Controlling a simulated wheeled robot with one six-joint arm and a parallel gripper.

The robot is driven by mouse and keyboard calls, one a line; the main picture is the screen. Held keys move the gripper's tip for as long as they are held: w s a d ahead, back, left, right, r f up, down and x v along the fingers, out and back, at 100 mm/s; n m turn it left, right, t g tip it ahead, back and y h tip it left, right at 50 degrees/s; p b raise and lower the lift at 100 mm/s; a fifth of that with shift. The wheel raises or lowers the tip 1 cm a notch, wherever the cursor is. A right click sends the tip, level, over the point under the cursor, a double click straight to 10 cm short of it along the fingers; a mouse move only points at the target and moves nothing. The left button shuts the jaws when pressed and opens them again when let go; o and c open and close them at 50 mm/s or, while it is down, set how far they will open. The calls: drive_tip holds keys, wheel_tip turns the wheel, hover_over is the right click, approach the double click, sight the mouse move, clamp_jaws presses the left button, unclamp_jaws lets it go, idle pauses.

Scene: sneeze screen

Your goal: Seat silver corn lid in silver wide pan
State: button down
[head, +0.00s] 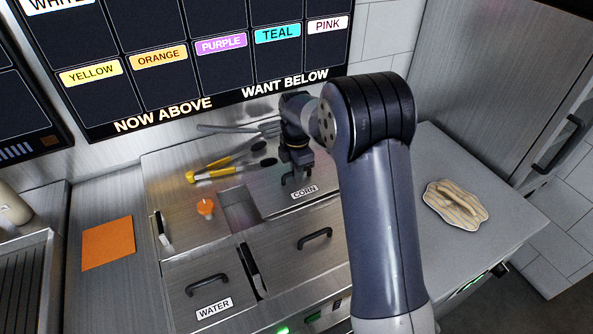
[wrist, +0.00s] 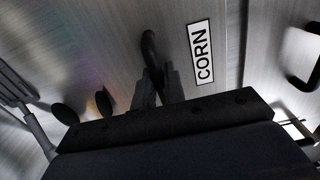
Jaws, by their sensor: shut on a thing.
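The silver corn lid (head: 268,192) is a flat metal plate with a white CORN label and a dark bar handle. My gripper (head: 291,182) is shut on its handle, with the lid below the fingers. In the wrist view the corn lid (wrist: 110,45) fills much of the picture, and my gripper (wrist: 158,84) grips one part of the handle. A recessed opening (head: 239,208) shows left of the lid; it looks like part of the silver wide pan. The lid hides whatever is under it, and I cannot tell whether it rests flat or hovers.
The WATER lid (head: 196,287) and an unlabelled handled lid (head: 290,252) lie nearer. Yellow-handled tongs (head: 228,172) and grey tongs (head: 235,129) lie behind. An orange-topped item (head: 205,207) stands left of the opening. An orange mat (head: 107,243) and striped cloth (head: 456,204) lie to the sides.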

drive_tip(key=shift+f+b, duration=0.35)
drive_tip(key=shift+f, duration=0.15)
drive_tip(key=c, duration=1.4)
unclamp_jaws()
drive_tip(key=shift+r+p, duration=2.45)
drive_tip(key=shift+r, duration=1.05)
